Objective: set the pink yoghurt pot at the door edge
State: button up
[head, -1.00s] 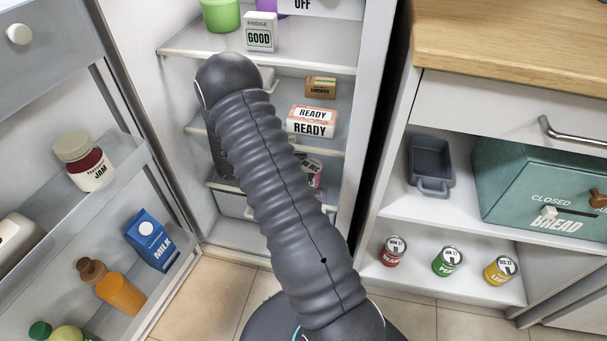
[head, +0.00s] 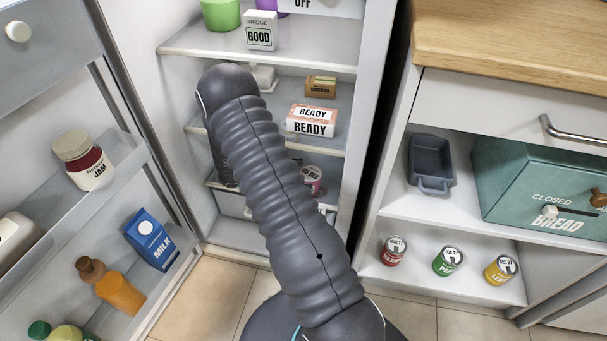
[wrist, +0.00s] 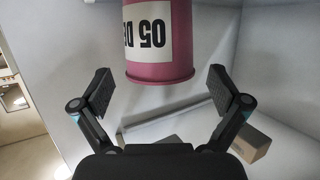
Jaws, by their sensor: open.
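The pink yoghurt pot (head: 313,177) is on a low shelf (head: 330,207) inside the open fridge, partly hidden behind my arm in the head view. In the wrist view the pink pot (wrist: 160,70) is large, with a white label whose print, "05 DE", appears upside down. My gripper (wrist: 160,90) is open. Its two fingers stand apart, one to each side of the pot's near end, with visible gaps and no contact seen. My gripper is hidden behind my arm in the head view.
A READY box (head: 311,120) and a sandwich box (head: 321,86) sit on the shelf above. The open fridge door at left holds a jam jar (head: 84,160), a milk carton (head: 150,240) and an orange bottle (head: 112,287). A brown block (wrist: 250,144) shows in the wrist view.

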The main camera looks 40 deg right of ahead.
jog(key=shift+a+r, duration=0.15)
jog(key=shift+r, duration=0.05)
jog(key=v, duration=1.1)
jog(key=shift+w+a, duration=0.15)
jog(key=shift+a, duration=0.15)
jog(key=shift+r, duration=0.15)
